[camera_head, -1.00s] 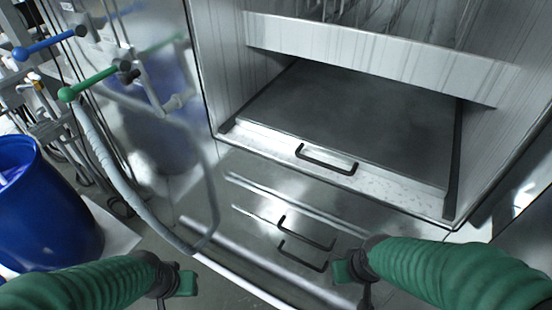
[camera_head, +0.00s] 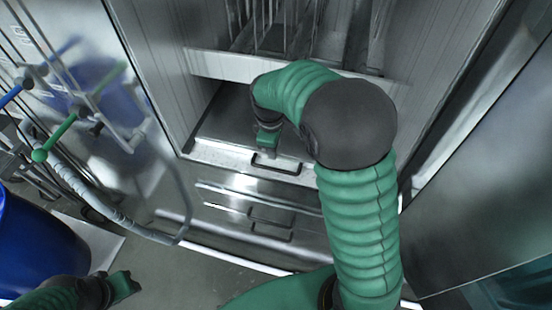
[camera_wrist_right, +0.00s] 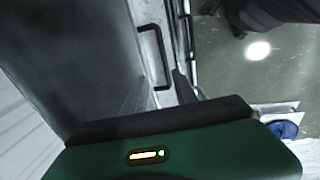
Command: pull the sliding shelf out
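The sliding shelf (camera_head: 230,115) is a dark flat panel low inside the steel cabinet, with a pale front edge and a black bar handle (camera_head: 275,166). My right arm hides its right part. My right gripper (camera_head: 267,145) points down just above the handle's left part. The right wrist view shows the handle (camera_wrist_right: 153,50) beyond the gripper (camera_wrist_right: 160,84), whose two fingers look apart. I cannot tell whether they touch the handle. My left gripper (camera_head: 126,284) is at the lower left, away from the shelf; its finger opening is unclear.
Below the shelf, lower steel fronts carry more black handles (camera_head: 270,220). A blue barrel (camera_head: 35,245) stands at the left, near a grey hose (camera_head: 100,205) and valves with blue and green levers (camera_head: 55,138). A steel panel (camera_head: 480,190) stands at the right. Floor is clear in front.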

